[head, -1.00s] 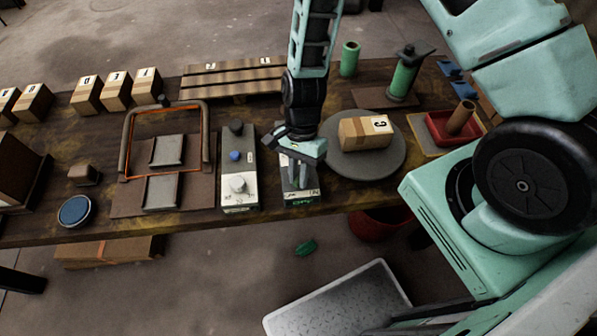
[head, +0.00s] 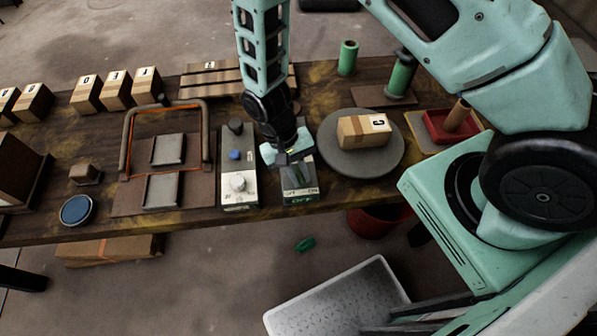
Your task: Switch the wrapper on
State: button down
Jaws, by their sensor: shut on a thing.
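The wrapper's round grey turntable (head: 333,163) carries a taped cardboard box marked C (head: 362,130). Left of it, at the table's front edge, stands a small switch box (head: 306,184) with OFF on its left and ON on its right. Its green front lettering appears to read OFF. My gripper (head: 290,158) is over the upper left part of this box, tilted, and shut on what appears to be the switch lever. The arm and fingers hide most of the lever.
Close on the left stands a panel (head: 239,186) with blue and white knobs. Beyond it is a sealing frame (head: 124,140) with a raised bar. A green roll post (head: 403,76) stands behind the turntable. A red tray (head: 437,128) lies at the right.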

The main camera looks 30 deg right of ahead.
jog(key=n+h, duration=0.1)
jog(key=n, duration=0.2)
jog(key=n+t+h, duration=0.1)
jog(key=n, duration=0.2)
jog(key=shift+d, duration=0.1)
jog(key=shift+n+t, duration=0.3)
dwell(0.3)
jog(key=c, duration=1.4)
grip_release()
jog(key=b+v, duration=0.2)
jog(key=v, duration=1.5)
jog(key=shift+r+b, duration=0.2)
jog(key=shift+b, duration=0.1)
jog(key=s+r+n+t+y, duration=0.1)
jog(key=s+r, duration=0.2)
jog(key=s, duration=0.2)
jog(key=s+d+r+t+y, duration=0.1)
jog(key=s+r+y, duration=0.1)
jog(key=s+r, duration=0.2)
jog(key=s+d+r+n+t+y, duration=0.1)
jog(key=s+r, duration=0.2)
jog(key=s, duration=0.2)
jog(key=shift+s+d+r+n, duration=0.15)
jog(key=shift+s+r+n, duration=0.15)
jog(key=shift+s+r, duration=0.1)
